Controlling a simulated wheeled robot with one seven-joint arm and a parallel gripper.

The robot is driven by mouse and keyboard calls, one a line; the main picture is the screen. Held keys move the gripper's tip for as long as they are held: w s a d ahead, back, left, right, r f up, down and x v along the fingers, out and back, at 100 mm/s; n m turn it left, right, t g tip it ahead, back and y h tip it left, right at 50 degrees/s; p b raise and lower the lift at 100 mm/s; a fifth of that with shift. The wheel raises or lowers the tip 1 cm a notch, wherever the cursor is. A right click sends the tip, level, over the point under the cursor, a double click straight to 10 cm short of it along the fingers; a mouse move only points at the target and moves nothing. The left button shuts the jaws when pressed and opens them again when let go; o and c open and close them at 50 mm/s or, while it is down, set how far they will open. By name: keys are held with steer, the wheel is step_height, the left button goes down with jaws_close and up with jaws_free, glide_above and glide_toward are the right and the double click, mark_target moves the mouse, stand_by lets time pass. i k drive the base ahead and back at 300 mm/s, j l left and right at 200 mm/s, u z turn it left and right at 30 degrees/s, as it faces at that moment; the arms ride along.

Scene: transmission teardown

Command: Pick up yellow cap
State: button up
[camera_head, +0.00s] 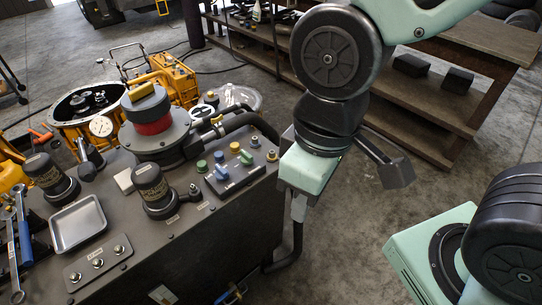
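Small colored caps sit on the top panel of a dark machine (120,235), near its right edge. One yellow cap (235,147) stands towards the back of this group. A longer yellow-green piece (246,158) lies just in front of it. Blue pieces (221,172) and green caps (201,167) are close by on the left. My gripper (345,190) hangs to the right of the machine, apart from the caps. Its fingers are spread wide and nothing shows between them. Part of the gripper is hidden behind my wrist.
A red and black cylinder (152,121) with a yellow block (142,91) on top rises left of the caps. Black knobs (153,190) and an empty metal tray (78,222) are farther left. A wooden bench (440,130) stands behind.

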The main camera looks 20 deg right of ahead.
mark_target(235, 148)
steer(key=i+u, duration=0.15)
steer(key=u, duration=0.25)
steer(key=i+j+u, duration=0.1)
steer(key=u, duration=0.3)
steer(key=i+u, duration=0.25)
steer(key=u, duration=0.15)
